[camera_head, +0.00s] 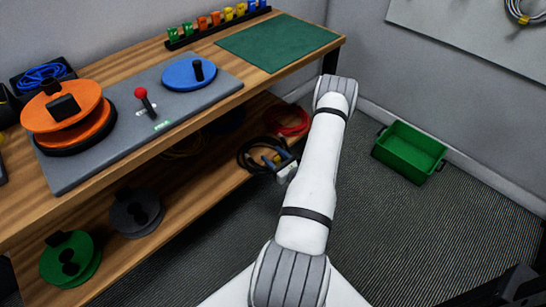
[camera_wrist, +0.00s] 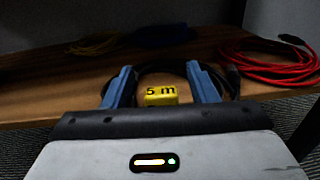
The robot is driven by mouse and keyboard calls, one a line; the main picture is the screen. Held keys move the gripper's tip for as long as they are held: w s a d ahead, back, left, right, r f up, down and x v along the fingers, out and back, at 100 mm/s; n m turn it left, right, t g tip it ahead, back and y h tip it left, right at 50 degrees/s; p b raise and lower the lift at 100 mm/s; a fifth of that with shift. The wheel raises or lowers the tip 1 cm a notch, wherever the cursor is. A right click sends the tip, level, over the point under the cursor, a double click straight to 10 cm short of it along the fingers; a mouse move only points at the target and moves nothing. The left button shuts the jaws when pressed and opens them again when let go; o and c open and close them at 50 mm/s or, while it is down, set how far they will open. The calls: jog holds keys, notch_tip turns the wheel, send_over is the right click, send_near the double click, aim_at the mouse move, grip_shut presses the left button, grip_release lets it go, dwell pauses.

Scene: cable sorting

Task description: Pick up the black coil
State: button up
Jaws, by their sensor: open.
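The black coil (camera_head: 242,155) lies at the front of the lower shelf, partly hidden by my gripper in the head view. In the wrist view the black coil (camera_wrist: 166,68) arcs behind a yellow tag (camera_wrist: 161,94) marked "5 m". My gripper (camera_head: 279,159) is at the coil's near right side. In the wrist view my gripper (camera_wrist: 160,70) has its two blue fingers apart, one on each side of the tag, with part of the coil showing between them. I cannot tell whether the fingers touch the coil.
A red coil (camera_wrist: 268,72) lies to the right on the lower shelf (camera_wrist: 40,108), and a yellow cable (camera_wrist: 92,45) lies farther back left. The bench top (camera_head: 105,72) overhangs the shelf. A green crate (camera_head: 410,150) sits on the floor.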

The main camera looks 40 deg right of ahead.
jog(key=s+p, duration=0.1)
jog(key=s, duration=0.5)
jog(key=shift+s+d, duration=0.15)
jog(key=shift+s, duration=0.75)
jog(key=shift+c, duration=0.5)
